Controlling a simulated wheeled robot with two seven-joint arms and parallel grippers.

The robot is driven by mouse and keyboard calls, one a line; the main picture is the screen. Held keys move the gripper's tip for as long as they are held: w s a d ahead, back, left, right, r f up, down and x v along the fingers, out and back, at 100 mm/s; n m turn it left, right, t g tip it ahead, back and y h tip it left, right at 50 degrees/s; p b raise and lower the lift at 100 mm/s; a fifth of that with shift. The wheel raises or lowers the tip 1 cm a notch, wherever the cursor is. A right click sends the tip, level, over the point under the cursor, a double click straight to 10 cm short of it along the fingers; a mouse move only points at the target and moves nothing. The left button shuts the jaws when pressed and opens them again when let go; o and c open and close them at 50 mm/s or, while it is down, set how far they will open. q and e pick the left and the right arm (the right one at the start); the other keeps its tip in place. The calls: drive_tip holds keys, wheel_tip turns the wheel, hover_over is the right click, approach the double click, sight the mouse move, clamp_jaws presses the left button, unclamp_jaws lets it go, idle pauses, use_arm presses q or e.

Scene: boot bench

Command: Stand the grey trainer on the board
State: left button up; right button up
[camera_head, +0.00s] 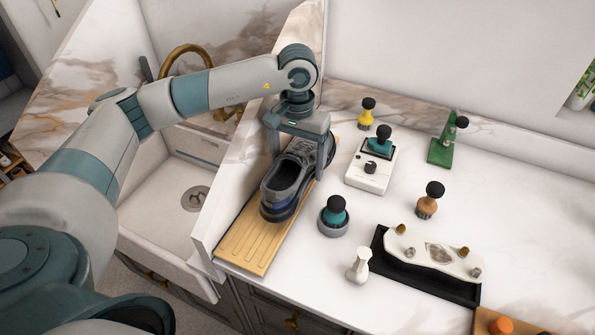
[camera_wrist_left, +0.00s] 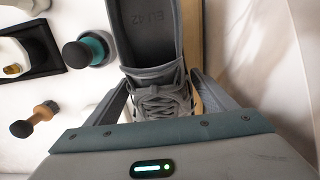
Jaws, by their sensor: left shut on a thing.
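The grey trainer (camera_head: 285,183) is upright over the wooden board (camera_head: 247,243), its heel toward the board's near end. Whether its sole touches the board I cannot tell. My left gripper (camera_head: 297,142) is shut on the trainer from above, with a finger on each side of its laced front part. In the left wrist view the trainer (camera_wrist_left: 156,90) shows its laces and insole between the fingers of the left gripper (camera_wrist_left: 160,100). A strip of the board (camera_wrist_left: 191,40) shows beside it. My right gripper is not in view.
The sink (camera_head: 165,215) lies left of the board. A white box (camera_head: 371,170), a white piece (camera_head: 359,264) and a black tray (camera_head: 440,284) stand farther right.

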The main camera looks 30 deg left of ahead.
sight(297, 167)
use_arm(q)
drive_tip(key=shift+f+p, duration=0.4)
drive_tip(key=shift+p, duration=0.05)
wheel_tip(297, 167, down, 3)
drive_tip(key=shift+r+p, duration=0.1)
drive_tip(key=shift+p, duration=0.65)
drive_tip(key=shift+f, duration=0.2)
drive_tip(key=shift+f, duration=0.1)
drive_tip(key=o, duration=1.4)
